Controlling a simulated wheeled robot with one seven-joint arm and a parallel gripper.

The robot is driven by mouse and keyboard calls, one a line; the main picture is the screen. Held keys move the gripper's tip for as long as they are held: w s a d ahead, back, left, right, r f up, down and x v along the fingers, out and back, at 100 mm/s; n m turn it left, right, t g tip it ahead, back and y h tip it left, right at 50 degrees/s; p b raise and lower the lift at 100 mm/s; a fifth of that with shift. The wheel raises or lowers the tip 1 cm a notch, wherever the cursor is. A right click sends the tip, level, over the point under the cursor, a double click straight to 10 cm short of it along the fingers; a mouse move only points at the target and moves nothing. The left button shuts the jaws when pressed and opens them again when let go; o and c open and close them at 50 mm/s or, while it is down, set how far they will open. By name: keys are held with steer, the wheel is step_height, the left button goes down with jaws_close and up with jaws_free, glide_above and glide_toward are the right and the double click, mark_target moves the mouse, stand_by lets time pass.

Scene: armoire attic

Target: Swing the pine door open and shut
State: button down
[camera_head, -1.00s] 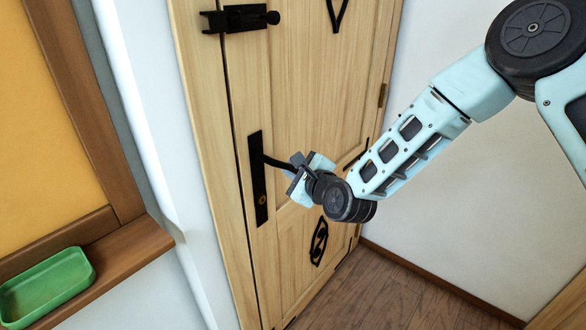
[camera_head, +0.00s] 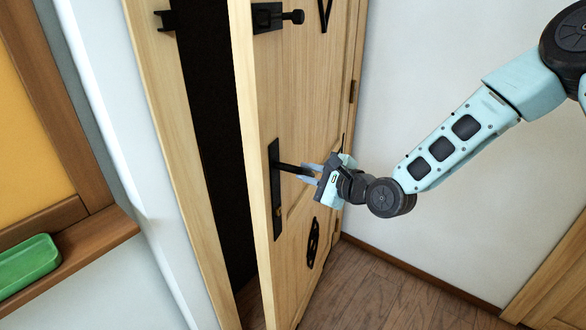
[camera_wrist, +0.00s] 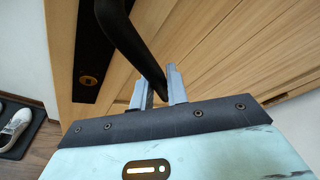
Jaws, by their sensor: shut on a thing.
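The pine door (camera_head: 297,95) stands partly open in the head view, with a dark gap between its free edge and the frame (camera_head: 165,120). Its black lever handle (camera_head: 291,168) sticks out from a tall black plate (camera_head: 276,195). My gripper (camera_head: 310,172) is shut on the handle near its outer end. In the wrist view the handle (camera_wrist: 128,40) runs down between the two grey fingers (camera_wrist: 158,90), and the plate with its keyhole (camera_wrist: 90,75) is at left. The far side of the door is hidden.
A black bolt (camera_head: 275,17) sits high on the door, its catch (camera_head: 165,20) on the frame. A green tray (camera_head: 28,265) rests on a wooden ledge at left. Bare wood floor (camera_head: 370,295) lies in front. In the wrist view a shoe (camera_wrist: 17,128) sits on a dark mat.

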steer(key=s+d+p, duration=0.2)
steer(key=s+d, duration=0.1)
steer(key=d, duration=1)
steer(key=shift+s+d+p, duration=0.2)
steer(key=shift+d+p, duration=0.15)
steer(key=shift+p, duration=0.05)
steer(key=c, duration=1.4)
jaws_free()
steer(key=p+v, duration=0.5)
steer(key=v, duration=1.2)
steer(key=shift+s+d+r, duration=0.1)
steer(key=shift+s+d, duration=0.05)
steer(key=shift+d, duration=0.05)
